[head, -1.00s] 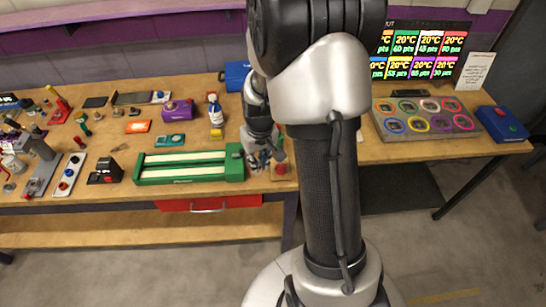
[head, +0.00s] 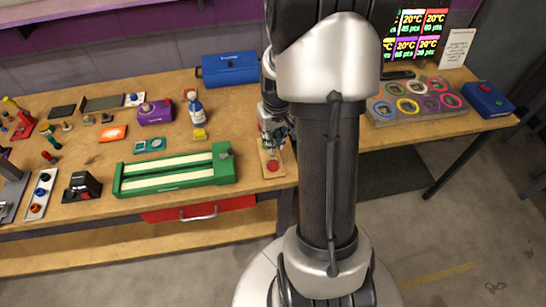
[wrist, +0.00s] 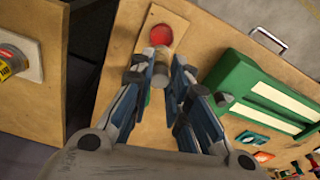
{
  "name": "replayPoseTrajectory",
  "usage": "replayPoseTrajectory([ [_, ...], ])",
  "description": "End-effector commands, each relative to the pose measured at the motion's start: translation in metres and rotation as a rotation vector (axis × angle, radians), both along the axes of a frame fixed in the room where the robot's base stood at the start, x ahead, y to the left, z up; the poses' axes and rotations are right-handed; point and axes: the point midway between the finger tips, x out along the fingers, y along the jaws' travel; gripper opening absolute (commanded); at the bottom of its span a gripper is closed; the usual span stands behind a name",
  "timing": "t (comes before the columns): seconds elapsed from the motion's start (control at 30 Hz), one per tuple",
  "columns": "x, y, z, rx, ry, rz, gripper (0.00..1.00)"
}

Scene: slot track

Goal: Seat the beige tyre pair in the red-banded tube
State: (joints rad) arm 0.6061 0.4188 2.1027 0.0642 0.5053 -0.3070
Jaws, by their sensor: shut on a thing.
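My gripper (head: 273,138) is over a small wooden board (head: 287,166) at the bench's front, just behind a red disc (head: 272,166). In the wrist view my gripper (wrist: 160,68) is shut on a small greyish-beige cylinder (wrist: 160,76), which looks like the beige tyre pair. The fingers partly hide it, and I cannot tell whether it touches the board. The grey block (head: 418,108) at the right holds several colour-ringed round openings. The red-ringed one (head: 437,83), which looks like the red-banded tube, is in its back row.
A green track box (head: 176,170) lies close to the left of my gripper. A blue case (head: 230,68) and a spray bottle (head: 197,111) stand behind. A blue box (head: 488,100) is right of the grey block. My arm hides part of the bench between.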

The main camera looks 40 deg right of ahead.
Motion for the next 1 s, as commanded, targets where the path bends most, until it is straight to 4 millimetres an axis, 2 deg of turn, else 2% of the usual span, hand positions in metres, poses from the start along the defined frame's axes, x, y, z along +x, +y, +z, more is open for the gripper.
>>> replayPoseTrajectory([
  [0.03,0.000,0.000,-0.012,0.000,0.001,0.000,0.00],
  [0.27,0.000,0.000,-0.027,0.000,-0.001,0.000,0.00],
  [0.53,0.000,0.000,-0.065,0.001,0.001,0.000,0.00],
  [0.93,0.001,0.000,-0.070,-0.001,-0.002,0.000,0.00],
  [0.97,0.000,0.000,-0.070,-0.001,-0.002,0.000,0.17],
  [1.0,0.000,0.000,-0.069,-0.001,-0.002,0.000,0.20],
])
